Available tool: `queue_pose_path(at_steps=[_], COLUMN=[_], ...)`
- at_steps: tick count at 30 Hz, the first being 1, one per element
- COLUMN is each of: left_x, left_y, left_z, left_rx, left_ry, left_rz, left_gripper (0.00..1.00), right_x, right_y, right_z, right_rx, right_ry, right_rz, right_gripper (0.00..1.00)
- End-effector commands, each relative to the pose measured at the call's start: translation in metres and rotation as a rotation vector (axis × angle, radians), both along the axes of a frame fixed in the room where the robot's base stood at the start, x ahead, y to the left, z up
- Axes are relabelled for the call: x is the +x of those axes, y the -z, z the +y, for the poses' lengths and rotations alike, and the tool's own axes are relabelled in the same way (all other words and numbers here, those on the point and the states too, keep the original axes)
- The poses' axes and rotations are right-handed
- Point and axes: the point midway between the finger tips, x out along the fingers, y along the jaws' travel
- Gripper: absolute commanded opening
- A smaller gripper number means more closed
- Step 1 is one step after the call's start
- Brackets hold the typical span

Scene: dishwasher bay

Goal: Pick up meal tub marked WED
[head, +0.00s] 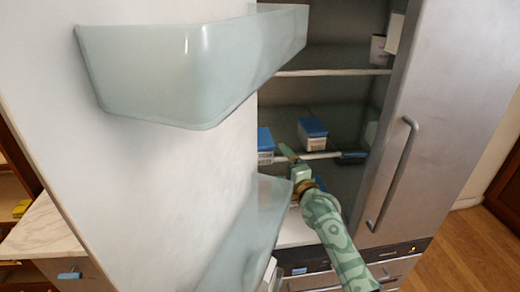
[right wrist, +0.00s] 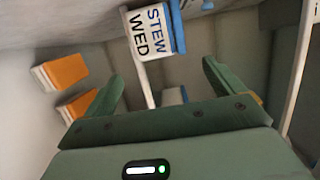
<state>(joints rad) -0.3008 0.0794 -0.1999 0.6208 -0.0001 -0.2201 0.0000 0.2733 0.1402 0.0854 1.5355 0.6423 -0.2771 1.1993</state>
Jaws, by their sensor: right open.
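The meal tub marked STEW WED (right wrist: 153,33) is a white box with a blue lid, shown ahead of my right gripper in the right wrist view. The gripper's two fingers (right wrist: 168,88) are apart, with nothing between them. In the head view, my right gripper (head: 289,154) reaches into the open fridge by the middle shelf's front edge. One blue-lidded tub (head: 312,133) sits farther back on that shelf, and another (head: 265,145) is partly hidden by the door. I cannot read their labels there. My left gripper is out of view.
The open fridge door (head: 165,165) fills the left, with a clear upper bin (head: 190,75) and a lower bin (head: 250,225) close to my right arm. Orange-topped boxes (right wrist: 65,71) stand left in the right wrist view.

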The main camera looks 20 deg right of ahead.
Motion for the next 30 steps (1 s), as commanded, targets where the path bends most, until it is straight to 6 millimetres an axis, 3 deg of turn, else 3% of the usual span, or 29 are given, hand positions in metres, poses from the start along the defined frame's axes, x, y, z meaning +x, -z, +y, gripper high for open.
queue_pose_path(at_steps=[12, 20, 27, 30], left_x=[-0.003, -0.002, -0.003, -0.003], left_y=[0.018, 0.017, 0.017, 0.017], left_z=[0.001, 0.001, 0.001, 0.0], left_rx=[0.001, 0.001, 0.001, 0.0], left_ry=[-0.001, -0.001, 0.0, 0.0], left_rz=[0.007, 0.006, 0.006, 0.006], left_gripper=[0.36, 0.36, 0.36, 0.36], right_x=[0.053, 0.056, 0.056, 0.056], right_y=[0.001, -0.001, -0.001, -0.003], right_z=[-0.003, -0.003, -0.003, -0.003], right_rx=[-0.004, -0.003, -0.003, -0.002], right_ry=[0.0, 0.0, 0.0, 0.0], right_rz=[0.001, 0.0, 0.0, -0.003], right_gripper=[0.94, 0.94, 0.32, 0.32])
